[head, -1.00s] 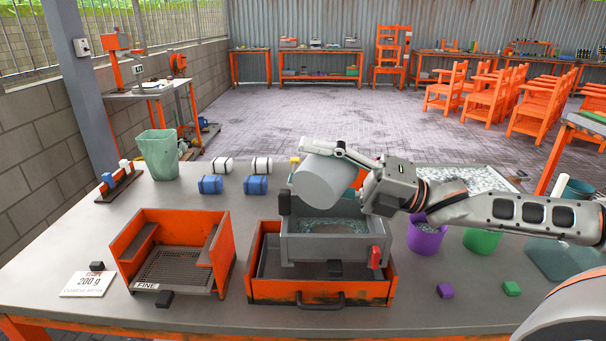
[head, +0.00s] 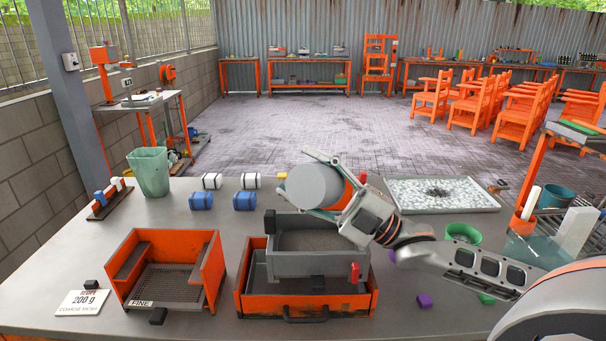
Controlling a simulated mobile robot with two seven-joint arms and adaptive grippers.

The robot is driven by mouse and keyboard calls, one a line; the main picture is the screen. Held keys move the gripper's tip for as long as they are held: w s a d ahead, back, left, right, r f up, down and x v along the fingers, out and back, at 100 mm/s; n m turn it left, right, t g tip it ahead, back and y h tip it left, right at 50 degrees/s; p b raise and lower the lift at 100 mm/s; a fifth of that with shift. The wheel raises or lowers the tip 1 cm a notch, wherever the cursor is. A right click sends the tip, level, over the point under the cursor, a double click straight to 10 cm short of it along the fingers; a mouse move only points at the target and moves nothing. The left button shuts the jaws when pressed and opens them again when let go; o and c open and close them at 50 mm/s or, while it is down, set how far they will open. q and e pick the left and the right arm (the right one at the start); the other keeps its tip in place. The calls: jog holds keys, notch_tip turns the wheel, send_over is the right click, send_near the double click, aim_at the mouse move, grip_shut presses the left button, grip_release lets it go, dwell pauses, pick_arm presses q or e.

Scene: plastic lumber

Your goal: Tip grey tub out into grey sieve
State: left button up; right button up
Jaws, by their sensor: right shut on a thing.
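The grey tub (head: 312,186) is held in the air by my right gripper (head: 328,182), above and slightly behind the sieve. The tub lies tilted on its side with a round end facing me. I cannot see into it. The grey sieve (head: 318,264) is a rectangular box with a red clip on its right front corner. It sits over the orange drawer frame (head: 305,304). Its inside looks plain grey, and I see no pale pieces there. My left gripper is out of view.
An orange box marked FINE (head: 210,262) stands to the left. A tray of pale flakes with a dark patch (head: 405,207) lies behind my right arm. A green tub (head: 463,233) is beside that arm. Blue and white rolls (head: 244,201) lie at the back left.

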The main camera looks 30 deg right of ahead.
jog(key=shift+f, duration=0.25)
